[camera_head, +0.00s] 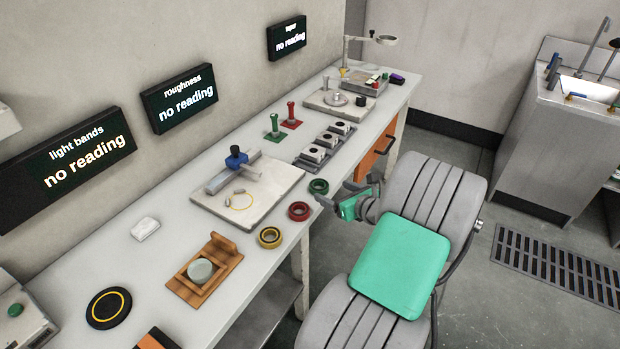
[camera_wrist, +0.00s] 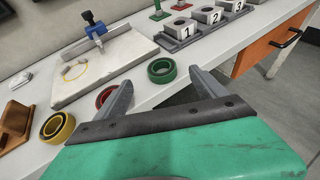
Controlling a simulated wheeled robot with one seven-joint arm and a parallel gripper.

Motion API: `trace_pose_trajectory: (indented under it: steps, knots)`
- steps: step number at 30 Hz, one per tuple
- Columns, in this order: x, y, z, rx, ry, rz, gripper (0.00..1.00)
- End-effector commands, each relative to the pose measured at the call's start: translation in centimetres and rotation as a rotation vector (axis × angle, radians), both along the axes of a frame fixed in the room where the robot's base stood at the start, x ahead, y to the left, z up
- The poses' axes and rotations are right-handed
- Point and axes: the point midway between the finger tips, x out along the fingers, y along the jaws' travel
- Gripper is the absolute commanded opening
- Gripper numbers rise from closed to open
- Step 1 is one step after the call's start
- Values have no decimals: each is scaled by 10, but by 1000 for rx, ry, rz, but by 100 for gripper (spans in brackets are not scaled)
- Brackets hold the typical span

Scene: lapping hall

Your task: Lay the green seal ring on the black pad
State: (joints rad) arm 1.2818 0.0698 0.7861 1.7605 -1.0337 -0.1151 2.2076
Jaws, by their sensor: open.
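The green seal ring (camera_head: 318,186) lies flat on the white bench near its front edge, and it also shows in the wrist view (camera_wrist: 162,71). My gripper (camera_head: 335,193) is open and empty, close to the green ring. In the wrist view the two grey fingers (camera_wrist: 160,92) stand apart, with the ring beyond and between their tips. I cannot tell whether a finger touches it. The black pad (camera_head: 108,308), round with a yellow circle line, lies at the near left end of the bench. Nothing lies on it.
A red ring (camera_head: 299,212) and a yellow ring (camera_head: 270,237) lie left of the green one. A wooden stand with a pale disc (camera_head: 200,270) and a stone plate with a blue-knobbed fixture (camera_head: 236,158) stand between ring and pad. Numbered blocks (camera_head: 327,140) sit behind.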

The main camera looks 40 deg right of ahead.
Motion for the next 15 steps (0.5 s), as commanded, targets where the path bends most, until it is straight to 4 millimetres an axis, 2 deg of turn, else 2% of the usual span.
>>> trace_pose_trajectory:
  steps: [8,15]
  knots:
    - [24,-9,-15,1,1,-13,81]
    - [58,-15,-34,0,0,-15,81]
